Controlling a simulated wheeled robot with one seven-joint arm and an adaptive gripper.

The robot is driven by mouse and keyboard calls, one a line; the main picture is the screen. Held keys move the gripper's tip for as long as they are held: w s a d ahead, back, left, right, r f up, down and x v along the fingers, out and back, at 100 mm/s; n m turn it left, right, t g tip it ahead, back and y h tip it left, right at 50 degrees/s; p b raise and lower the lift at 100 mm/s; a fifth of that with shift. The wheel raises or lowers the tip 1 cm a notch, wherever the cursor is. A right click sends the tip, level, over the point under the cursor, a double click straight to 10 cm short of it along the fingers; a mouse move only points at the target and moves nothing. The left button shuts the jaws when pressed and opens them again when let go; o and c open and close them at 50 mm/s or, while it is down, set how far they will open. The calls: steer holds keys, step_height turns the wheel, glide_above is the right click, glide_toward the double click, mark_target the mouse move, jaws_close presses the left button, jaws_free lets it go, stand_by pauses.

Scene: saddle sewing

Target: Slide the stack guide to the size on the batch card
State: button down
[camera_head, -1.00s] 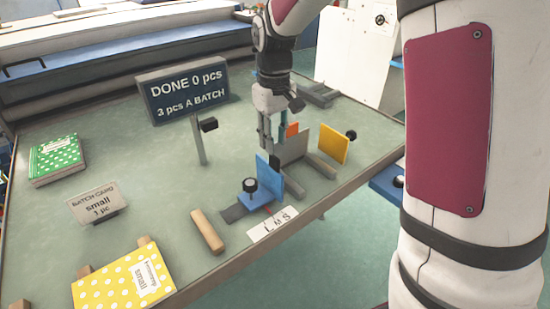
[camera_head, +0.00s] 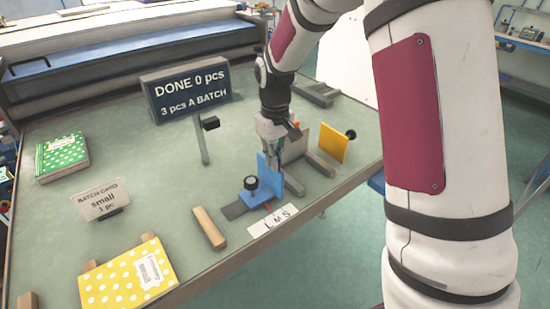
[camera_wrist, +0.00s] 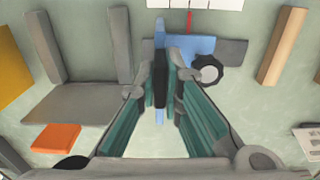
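The batch card (camera_head: 103,202) reads "small", 1 pc. The stack guide (camera_head: 268,178) is an upright blue plate on a blue foot with a black knob (camera_head: 251,183). The L M S scale (camera_head: 272,221) lies in front of it. A red pointer (camera_wrist: 190,20) on the guide faces the scale; I cannot tell exactly which letter it marks. My gripper (camera_head: 272,160) is down at the blue plate. In the wrist view my gripper (camera_wrist: 166,88) has its fingers on either side of the upright blue plate, with a dark strip between them and a small gap visible.
A grey plate (camera_head: 295,146) and yellow plate (camera_head: 333,143) stand behind the guide. A wooden bar (camera_head: 209,228) lies left of it. Yellow dotted pieces (camera_head: 128,276) and a green dotted stack (camera_head: 61,156) lie further left. A sign (camera_head: 187,90) reads DONE 0 pcs.

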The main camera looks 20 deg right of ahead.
steer(key=shift+w+d, duration=0.3)
steer(key=shift+d, duration=0.55)
steer(key=shift+w+d, duration=0.3)
steer(key=shift+d, duration=0.5)
steer(key=c, duration=1.7)
jaws_free()
steer(key=shift+d, duration=0.15)
step_height(320, 180, up, 12)
steer(key=shift+r, duration=0.1)
